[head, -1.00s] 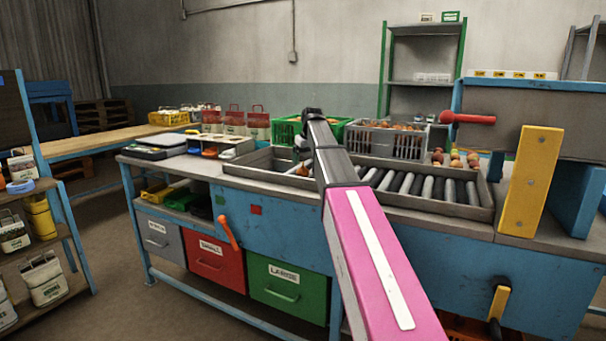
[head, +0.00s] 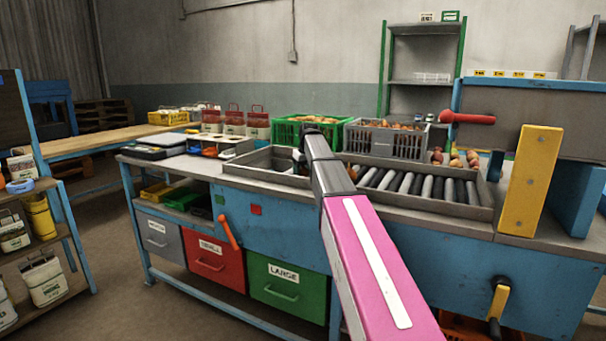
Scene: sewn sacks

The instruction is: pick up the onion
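My pink arm reaches over the bench, and its dark end hangs down at the metal tray (head: 262,158). My gripper (head: 299,162) shows only as a small dark piece left of the arm. Its fingers are mostly hidden, so I cannot tell whether it is open or shut, or holds anything. Several onions or similar round produce sit at the right end of the roller bed (head: 455,158). More brownish produce fills the grey crate (head: 383,143) and the green crate (head: 286,133). I cannot tell which one is the task's onion.
Red-topped bags (head: 234,122) and a small divided box (head: 236,147) stand left of the crates. A yellow post (head: 531,182) and a red handle (head: 470,118) rise at the right. Drawers (head: 288,285) sit under the bench. A shelf with bags (head: 48,275) stands at far left.

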